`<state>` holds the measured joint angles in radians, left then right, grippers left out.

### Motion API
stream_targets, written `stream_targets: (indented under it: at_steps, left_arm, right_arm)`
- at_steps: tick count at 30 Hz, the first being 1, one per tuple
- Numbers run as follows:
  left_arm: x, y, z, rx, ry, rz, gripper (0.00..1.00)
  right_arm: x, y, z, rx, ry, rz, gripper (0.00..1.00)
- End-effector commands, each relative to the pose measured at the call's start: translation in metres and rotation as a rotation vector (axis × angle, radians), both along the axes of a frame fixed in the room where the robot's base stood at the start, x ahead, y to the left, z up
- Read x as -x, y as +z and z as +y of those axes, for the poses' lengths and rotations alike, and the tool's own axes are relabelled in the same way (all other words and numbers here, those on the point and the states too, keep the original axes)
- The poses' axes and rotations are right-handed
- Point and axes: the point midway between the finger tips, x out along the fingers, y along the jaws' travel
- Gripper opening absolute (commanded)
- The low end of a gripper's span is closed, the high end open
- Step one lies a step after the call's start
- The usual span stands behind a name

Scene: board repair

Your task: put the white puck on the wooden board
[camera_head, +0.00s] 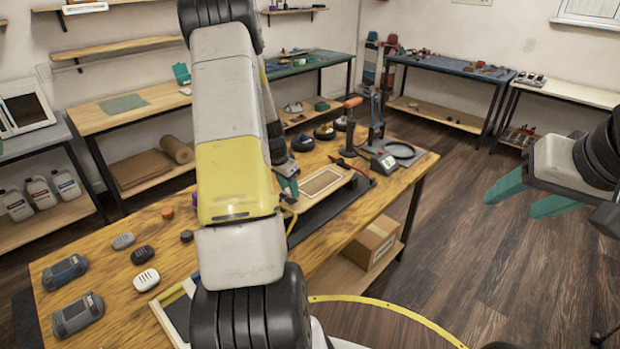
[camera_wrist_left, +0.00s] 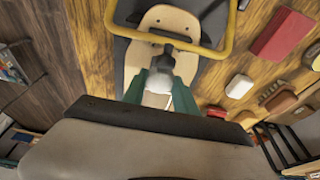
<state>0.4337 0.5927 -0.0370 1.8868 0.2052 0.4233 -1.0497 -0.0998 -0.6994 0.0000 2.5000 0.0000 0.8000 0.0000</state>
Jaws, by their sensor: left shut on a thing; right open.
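My left gripper (camera_head: 290,188) reaches over the workbench, at the near-left end of a pale wooden board (camera_head: 326,181). In the left wrist view, its teal fingers (camera_wrist_left: 158,88) are shut on a small white thing (camera_wrist_left: 157,100), which looks like the white puck; the fingers hide much of it. The wooden board (camera_wrist_left: 140,62) lies just beyond the fingertips there; I cannot tell whether the puck touches it. In the head view the puck is hidden. My right gripper (camera_head: 530,193) is open and empty at the right, over the floor.
A dark mat (camera_head: 318,212) lies under the board. A yellow hoop (camera_wrist_left: 228,35) crosses close to my left fingers. Small cases and a white slotted piece (camera_head: 147,280) lie at the bench's left. A black stand (camera_head: 377,132) is behind the board.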

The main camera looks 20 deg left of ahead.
Motion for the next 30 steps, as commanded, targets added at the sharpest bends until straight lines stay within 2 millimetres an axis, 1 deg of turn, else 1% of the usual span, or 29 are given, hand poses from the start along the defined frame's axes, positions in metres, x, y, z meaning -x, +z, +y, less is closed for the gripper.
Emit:
stream_targets:
  at_steps: [1, 4, 15, 16, 17, 18, 19, 27, 30]
  left_arm:
    - [0.002, -0.008, 0.002, 0.001, 0.003, 0.002, 0.0]
    - [0.004, -0.016, 0.005, 0.0, 0.001, -0.001, 0.0]
    - [0.004, -0.02, 0.005, -0.001, 0.0, -0.001, 0.0]
    - [0.003, -0.02, 0.005, -0.001, 0.001, -0.002, 0.38]
    - [0.003, -0.02, 0.005, -0.001, 0.001, -0.002, 0.44]
    - [0.003, -0.02, 0.005, -0.001, 0.001, -0.002, 0.52]
    - [0.003, -0.02, 0.005, -0.001, 0.001, -0.002, 0.56]
    - [0.003, -0.019, 0.005, -0.001, 0.001, -0.002, 0.56]
    - [0.003, -0.015, 0.005, -0.001, 0.001, -0.003, 0.56]
  right_arm:
    - [0.0, 0.0, 0.0, 0.0, 0.0, -0.001, 0.56]
    - [0.0, 0.0, 0.0, 0.0, 0.0, -0.001, 0.56]
    - [0.0, 0.0, 0.0, 0.0, 0.0, -0.001, 0.56]
    - [0.0, 0.0, 0.0, 0.0, 0.0, -0.001, 0.56]
    - [0.0, 0.0, 0.0, 0.0, 0.0, -0.001, 0.56]
    - [0.0, 0.0, 0.0, 0.0, 0.0, -0.001, 0.56]
    - [0.0, 0.0, 0.0, 0.0, 0.0, -0.001, 0.56]
    - [0.0, 0.0, 0.0, 0.0, 0.0, 0.0, 0.56]
    - [0.0, 0.0, 0.0, 0.0, 0.0, 0.0, 0.56]
